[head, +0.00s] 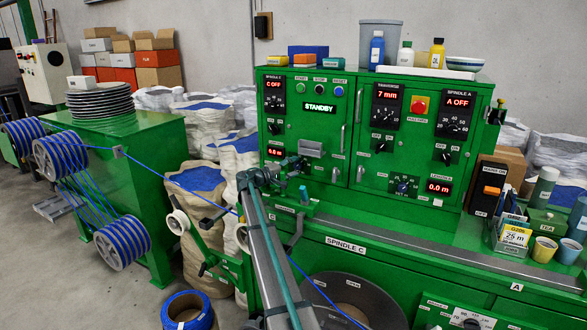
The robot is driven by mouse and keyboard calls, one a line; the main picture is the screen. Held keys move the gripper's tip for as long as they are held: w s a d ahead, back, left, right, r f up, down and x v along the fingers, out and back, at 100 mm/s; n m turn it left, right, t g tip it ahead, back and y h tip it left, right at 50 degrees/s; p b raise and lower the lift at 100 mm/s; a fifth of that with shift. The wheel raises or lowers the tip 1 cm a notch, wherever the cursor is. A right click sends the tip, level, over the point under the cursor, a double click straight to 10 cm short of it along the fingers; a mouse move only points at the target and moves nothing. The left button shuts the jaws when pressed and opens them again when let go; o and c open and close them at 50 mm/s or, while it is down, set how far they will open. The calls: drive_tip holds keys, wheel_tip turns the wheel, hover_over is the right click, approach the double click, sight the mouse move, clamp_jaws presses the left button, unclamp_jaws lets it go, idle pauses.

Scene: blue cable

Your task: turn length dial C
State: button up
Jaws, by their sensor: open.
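The green control cabinet (340,130) stands ahead with dials and red displays. Its left column is marked for spindle C, with a "C OFF" display (274,84) at the top. Lower down is a red length display (275,152) reading about 0.0 m, partly hard to read. My gripper (292,165) is at the end of my arm, in front of the cabinet's lower left, just below that display. It is open, and I see nothing held in it. Length dial C is not clearly visible; my gripper and wrist cover that area. I cannot tell whether they touch it.
A similar length dial (404,187) sits on the right door. Blue cable (190,188) runs from the reels at left past my arm. Cups and boxes stand on the right ledge.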

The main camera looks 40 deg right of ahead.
drive_tip(key=a, duration=1.1)
drive_tip(key=shift+a, duration=0.35)
